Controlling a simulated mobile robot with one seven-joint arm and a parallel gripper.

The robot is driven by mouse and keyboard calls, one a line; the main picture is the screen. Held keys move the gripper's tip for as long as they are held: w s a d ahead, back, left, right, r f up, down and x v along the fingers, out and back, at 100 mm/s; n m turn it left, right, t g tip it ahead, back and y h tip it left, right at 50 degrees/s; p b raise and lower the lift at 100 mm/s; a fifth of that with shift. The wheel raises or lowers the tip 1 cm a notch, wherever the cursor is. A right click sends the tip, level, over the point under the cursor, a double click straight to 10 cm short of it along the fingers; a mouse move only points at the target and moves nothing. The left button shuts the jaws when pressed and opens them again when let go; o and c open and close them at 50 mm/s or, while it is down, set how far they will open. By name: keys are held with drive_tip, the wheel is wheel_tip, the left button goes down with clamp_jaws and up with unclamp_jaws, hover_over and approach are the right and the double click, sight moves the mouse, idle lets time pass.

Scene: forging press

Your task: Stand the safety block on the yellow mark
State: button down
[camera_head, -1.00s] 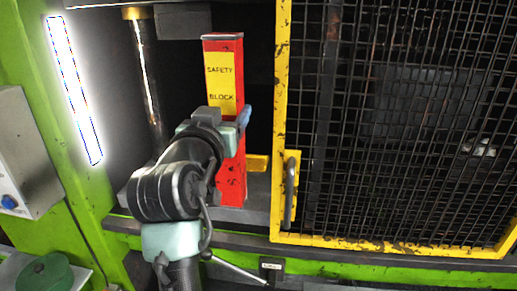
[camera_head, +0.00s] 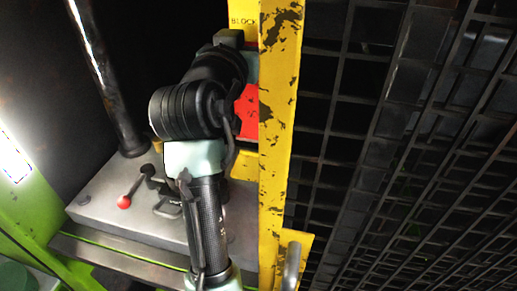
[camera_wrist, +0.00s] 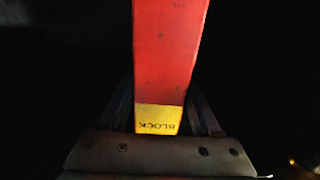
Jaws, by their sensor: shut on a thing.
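The safety block (camera_head: 246,112) is a tall red post with a yellow label. In the head view only slivers show, between my arm and the yellow gate post. In the wrist view the block (camera_wrist: 168,50) runs up the picture between the fingers of my gripper (camera_wrist: 163,112), which is shut on it around the label. A yellow patch (camera_head: 243,166) shows on the press bed below the red part; it looks like part of the yellow mark, largely hidden by my arm. The block's foot is hidden, so I cannot tell whether it touches the bed.
The yellow gate post (camera_head: 279,130) and black mesh guard (camera_head: 400,150) stand close at the right. A steel column (camera_head: 106,80) rises at the left. A red-knobbed lever (camera_head: 124,201) stands on the grey bed (camera_head: 100,205), whose left part is otherwise largely clear.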

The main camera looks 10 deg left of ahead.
drive_tip(key=shift+w+r, duration=0.2)
drive_tip(key=shift+r, duration=0.05)
drive_tip(key=shift+f, duration=0.35)
drive_tip(key=p, duration=0.2)
hover_over(247, 99)
drive_tip(key=w, duration=0.3)
wheel_tip(247, 99, down, 5)
drive_tip(key=shift+s+f+p, duration=0.1)
drive_tip(key=shift+f+p, duration=0.2)
drive_tip(key=shift+f, duration=1.8)
drive_tip(key=shift+c, duration=0.4)
unclamp_jaws()
drive_tip(key=shift+f, duration=0.2)
